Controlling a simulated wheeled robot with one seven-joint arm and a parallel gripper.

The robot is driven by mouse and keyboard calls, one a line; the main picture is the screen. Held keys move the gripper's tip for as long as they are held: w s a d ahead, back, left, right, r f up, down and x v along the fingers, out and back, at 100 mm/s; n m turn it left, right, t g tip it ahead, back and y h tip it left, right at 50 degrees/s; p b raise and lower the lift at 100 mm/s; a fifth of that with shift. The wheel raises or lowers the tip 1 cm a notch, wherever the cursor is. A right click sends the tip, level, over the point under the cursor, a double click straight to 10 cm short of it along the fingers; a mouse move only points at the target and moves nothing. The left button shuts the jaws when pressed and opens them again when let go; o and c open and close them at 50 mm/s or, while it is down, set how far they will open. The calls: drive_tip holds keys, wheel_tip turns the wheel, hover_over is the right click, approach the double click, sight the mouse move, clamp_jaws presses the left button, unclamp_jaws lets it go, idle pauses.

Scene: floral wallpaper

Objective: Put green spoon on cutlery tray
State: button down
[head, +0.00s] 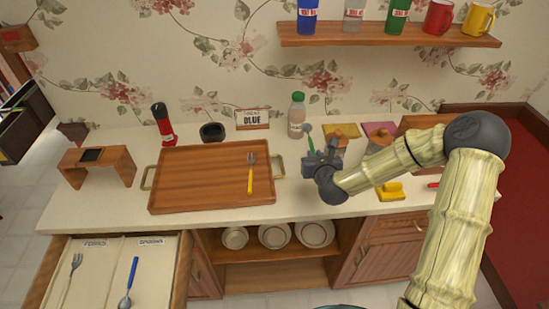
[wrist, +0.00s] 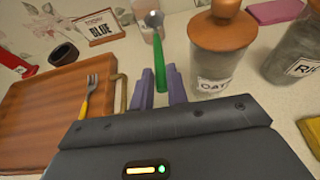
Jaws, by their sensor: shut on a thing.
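The green spoon (head: 310,142) is upright in my gripper (head: 317,160), bowl up, above the counter just right of the wooden tray. In the wrist view the green handle (wrist: 160,72) sits between the two purple fingers (wrist: 161,88), with the grey bowl (wrist: 153,18) above them. The wooden tray (head: 195,180) has brass side handles and a yellow-handled fork (head: 250,175) lies on its right part. An open drawer (head: 107,268) at the lower left has labelled forks and spoons compartments, with a fork (head: 71,275) in the left one and a blue spoon (head: 130,282) in the right.
A clear bottle (head: 297,115) with a green cap stands behind my gripper. A glass jar (wrist: 217,60) with a wooden lid stands right of it. A "BLUE" sign (head: 252,119), black bowl (head: 212,132) and red bottle (head: 162,124) are behind the tray. A small wooden stand (head: 97,163) is at left.

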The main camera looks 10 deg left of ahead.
drive_tip(key=shift+f, duration=0.1)
hover_over(311, 182)
wheel_tip(311, 182, down, 6)
drive_tip(key=shift+w+a+p, duration=0.1)
drive_tip(key=shift+p, duration=0.3)
drive_tip(key=shift+d+f, duration=0.15)
drive_tip(key=shift+d, duration=0.05)
wheel_tip(311, 182, down, 4)
drive_tip(key=shift+r+p, duration=0.25)
drive_tip(key=shift+p, duration=0.05)
